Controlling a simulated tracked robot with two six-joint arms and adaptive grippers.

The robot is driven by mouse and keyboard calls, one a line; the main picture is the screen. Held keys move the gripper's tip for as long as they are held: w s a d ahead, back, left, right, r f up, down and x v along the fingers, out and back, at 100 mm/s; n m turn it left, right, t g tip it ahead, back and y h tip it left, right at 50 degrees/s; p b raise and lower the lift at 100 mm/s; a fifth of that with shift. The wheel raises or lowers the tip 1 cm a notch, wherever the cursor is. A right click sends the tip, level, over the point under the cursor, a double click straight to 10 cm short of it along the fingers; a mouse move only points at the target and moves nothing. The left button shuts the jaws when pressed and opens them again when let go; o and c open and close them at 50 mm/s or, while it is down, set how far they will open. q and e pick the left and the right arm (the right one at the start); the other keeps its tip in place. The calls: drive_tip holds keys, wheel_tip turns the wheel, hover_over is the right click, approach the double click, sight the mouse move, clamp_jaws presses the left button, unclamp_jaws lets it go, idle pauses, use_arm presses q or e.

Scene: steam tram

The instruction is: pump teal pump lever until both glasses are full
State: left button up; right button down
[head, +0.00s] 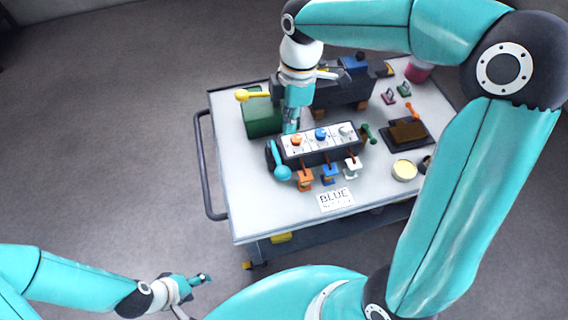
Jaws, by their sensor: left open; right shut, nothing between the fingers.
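The teal pump lever (281,162) stands at the left end of a dark box with a white top panel (319,138), its round knob toward the front. My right gripper (290,127) points down just behind the left end of this box, close to the lever's far end. It is shut and empty; I cannot tell whether it touches anything. My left gripper (204,279) is open and empty, off the cart at the lower left. I cannot make out the two glasses or their level.
A handrail (203,165) runs along the left.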

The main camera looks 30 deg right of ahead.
sight(282, 170)
use_arm(q)
drive_tip(key=shift+f+b, duration=0.7)
drive_tip(key=shift+b, duration=0.05)
use_arm(e)
drive_tip(key=f, duration=0.4)
drive_tip(key=a+f, duration=0.1)
drive_tip(key=f, duration=0.4)
drive_tip(key=a+f, duration=0.1)
drive_tip(key=f, duration=0.4)
drive_tip(key=shift+s, duration=0.3)
use_arm(q)
drive_tip(key=shift+f, duration=0.1)
